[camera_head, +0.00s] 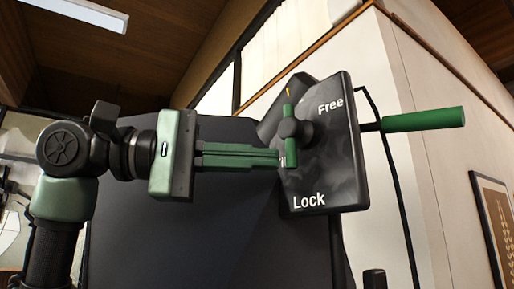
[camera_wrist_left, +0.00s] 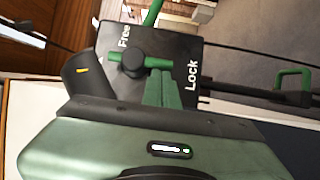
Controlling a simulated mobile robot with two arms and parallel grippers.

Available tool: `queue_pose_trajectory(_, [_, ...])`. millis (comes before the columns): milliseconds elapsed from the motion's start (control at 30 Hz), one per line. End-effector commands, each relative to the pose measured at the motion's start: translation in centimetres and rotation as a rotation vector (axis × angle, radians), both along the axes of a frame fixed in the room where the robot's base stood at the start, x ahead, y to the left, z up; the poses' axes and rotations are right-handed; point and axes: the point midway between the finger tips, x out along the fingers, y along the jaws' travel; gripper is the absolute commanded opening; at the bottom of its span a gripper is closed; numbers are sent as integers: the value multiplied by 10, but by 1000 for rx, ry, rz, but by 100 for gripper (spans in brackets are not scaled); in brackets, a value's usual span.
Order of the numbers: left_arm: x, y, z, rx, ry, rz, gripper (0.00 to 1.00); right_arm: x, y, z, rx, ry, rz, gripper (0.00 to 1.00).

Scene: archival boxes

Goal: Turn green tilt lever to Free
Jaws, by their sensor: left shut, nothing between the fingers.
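The green tilt lever (camera_head: 290,152) is a short bar on a round black hub, standing nearly upright on a black panel (camera_head: 336,160). The panel reads "Free" at upper right and "Lock" at the bottom. The lever also shows in the left wrist view (camera_wrist_left: 156,63). My left gripper (camera_head: 278,158) comes in from the left, fingers shut together and empty. Its tips are at the left side of the lever's lower end; I cannot tell if they touch. In the left wrist view the fingertips (camera_wrist_left: 161,74) overlap the lever's Lock-side end. My right gripper is not in view.
A green-gripped handle (camera_head: 425,120) sticks out to the right of the panel. A black cable (camera_head: 385,135) hangs beside it. A large dark surface (camera_head: 225,220) lies behind my left gripper. Another green handle (camera_wrist_left: 296,76) shows at right in the wrist view.

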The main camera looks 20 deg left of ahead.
Motion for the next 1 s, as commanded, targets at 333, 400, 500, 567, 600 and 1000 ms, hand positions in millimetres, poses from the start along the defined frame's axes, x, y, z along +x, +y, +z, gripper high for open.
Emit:
queue_pose_trajectory(333, [0, -2, -1, 0, 1, 0, 0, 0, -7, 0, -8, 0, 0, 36])
queue_pose_trajectory(400, [0, -2, -1, -4, 4, 0, 0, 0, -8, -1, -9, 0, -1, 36])
queue_pose_trajectory(500, [1, -2, -3, -26, 16, -1, 0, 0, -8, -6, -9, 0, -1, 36])
queue_pose_trajectory(567, [3, -3, -5, -52, 29, -2, 0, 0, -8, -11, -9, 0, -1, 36])
queue_pose_trajectory(600, [4, -3, -6, -70, 40, -1, 0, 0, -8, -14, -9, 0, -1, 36])
queue_pose_trajectory(1000, [11, -4, -6, -177, 99, -1, 0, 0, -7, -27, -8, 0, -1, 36])
